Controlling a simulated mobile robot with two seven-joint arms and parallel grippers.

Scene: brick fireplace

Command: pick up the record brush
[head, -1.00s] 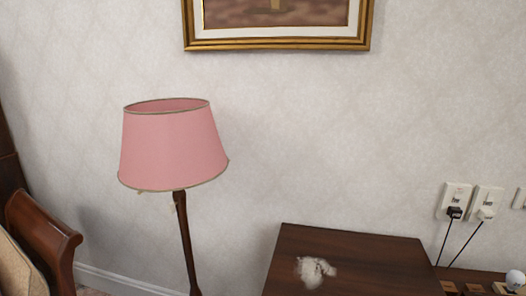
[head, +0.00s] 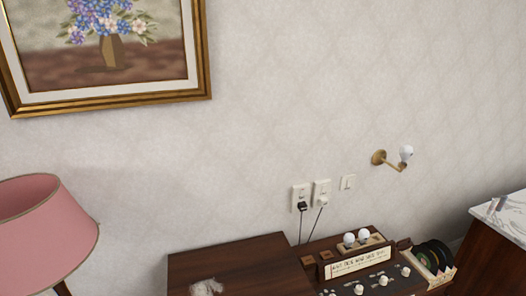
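I cannot make out a record brush in the head view. A dark wooden cabinet top (head: 245,268) is at the bottom centre, with a pale, ragged patch (head: 206,286) on it that I cannot identify. To its right is a wooden unit with white knobs and a lettered sign (head: 361,263). Several dark records (head: 436,255) stand upright in a holder at the unit's right end. Neither of my grippers is in view.
A pink lampshade (head: 40,225) is at the left. Two cords run down from wall outlets (head: 302,196) behind the unit. A bulb on a brass wall arm (head: 392,161) juts out above. A pale-topped cabinet (head: 503,212) stands at the right.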

